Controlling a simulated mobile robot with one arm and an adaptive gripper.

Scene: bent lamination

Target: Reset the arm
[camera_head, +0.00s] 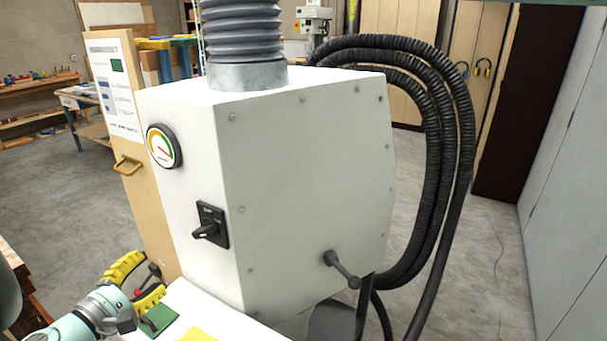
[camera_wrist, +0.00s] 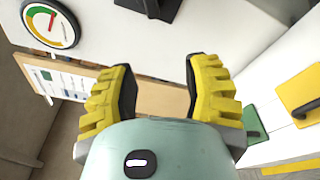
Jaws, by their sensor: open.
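My gripper (camera_head: 155,270) is at the lower left of the head view, beside the front of the white machine (camera_head: 305,180). Its two yellow-padded fingers are spread apart with nothing between them. In the wrist view the open fingers (camera_wrist: 158,66) point toward the machine's front, with the gauge (camera_wrist: 50,25) at upper left and part of a dark fitting (camera_wrist: 150,8) at the top. In the head view the machine carries the gauge (camera_head: 163,146) and a black rotary switch (camera_head: 211,226). Part of my arm is cut off by the head view's edge.
A green pad (camera_head: 159,318) and a yellow pad (camera_head: 198,335) lie on a white surface below the machine. A wooden panel with a handle (camera_head: 128,165) stands behind my gripper. Black hoses (camera_head: 462,130) loop at the machine's right. Grey floor (camera_head: 470,250) is open there.

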